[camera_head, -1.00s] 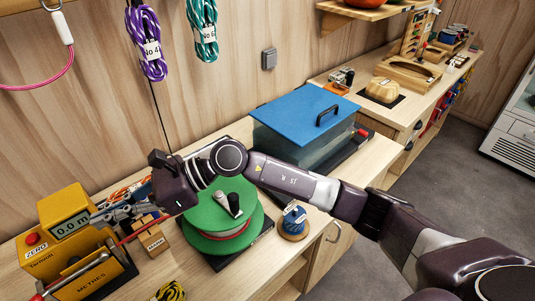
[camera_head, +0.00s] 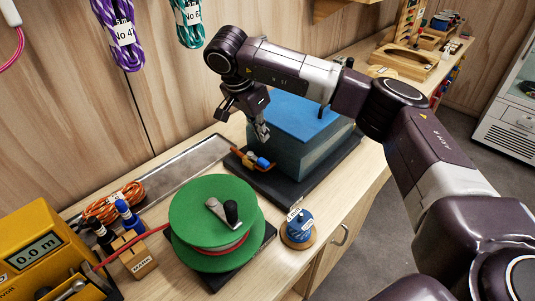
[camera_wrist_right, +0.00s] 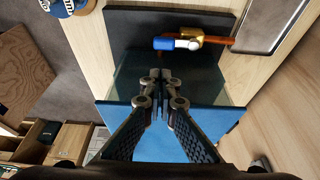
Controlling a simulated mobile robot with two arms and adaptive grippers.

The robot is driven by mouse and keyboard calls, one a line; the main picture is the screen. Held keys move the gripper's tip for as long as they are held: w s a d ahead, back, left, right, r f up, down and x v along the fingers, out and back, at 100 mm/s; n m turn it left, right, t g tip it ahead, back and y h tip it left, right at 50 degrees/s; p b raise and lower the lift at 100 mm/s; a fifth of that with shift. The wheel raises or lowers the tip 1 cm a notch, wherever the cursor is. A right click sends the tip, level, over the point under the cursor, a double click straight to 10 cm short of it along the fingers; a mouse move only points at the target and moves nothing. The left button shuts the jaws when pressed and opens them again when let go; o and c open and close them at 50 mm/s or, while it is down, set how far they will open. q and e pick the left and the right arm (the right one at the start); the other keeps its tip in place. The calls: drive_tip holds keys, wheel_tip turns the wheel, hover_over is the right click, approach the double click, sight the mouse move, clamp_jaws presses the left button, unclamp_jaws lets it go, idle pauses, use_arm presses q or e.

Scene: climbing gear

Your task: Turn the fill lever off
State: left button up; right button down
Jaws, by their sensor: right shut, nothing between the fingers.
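The fill lever (camera_head: 262,162) is a small blue handle on a brass valve (camera_head: 249,157) at the near left end of the blue-lidded tank (camera_head: 312,150). In the right wrist view the blue lever (camera_wrist_right: 164,43) points left, roughly in line with the copper pipe (camera_wrist_right: 219,40), beside the brass valve (camera_wrist_right: 192,36). My right gripper (camera_head: 262,132) points down just above and behind the lever, apart from it. In the wrist view its fingertips (camera_wrist_right: 160,78) are together and empty, over the tank's edge. My left gripper is out of view.
A green rope reel (camera_head: 211,207) with a crank stands at the front. A blue spool (camera_head: 297,228) sits to its right. A shallow grey tray (camera_head: 180,168) lies along the wall. A yellow meter box (camera_head: 38,248) is at left.

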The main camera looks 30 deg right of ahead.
sight(258, 159)
drive_tip(key=p+x, duration=0.3)
drive_tip(key=x, duration=0.5)
drive_tip(key=shift+s+d+f, duration=0.1)
drive_tip(key=shift+f, duration=0.25)
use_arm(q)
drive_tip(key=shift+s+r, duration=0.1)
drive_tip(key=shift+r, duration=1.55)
use_arm(e)
drive_tip(key=shift+d+f, duration=0.15)
drive_tip(key=shift+f, duration=0.35)
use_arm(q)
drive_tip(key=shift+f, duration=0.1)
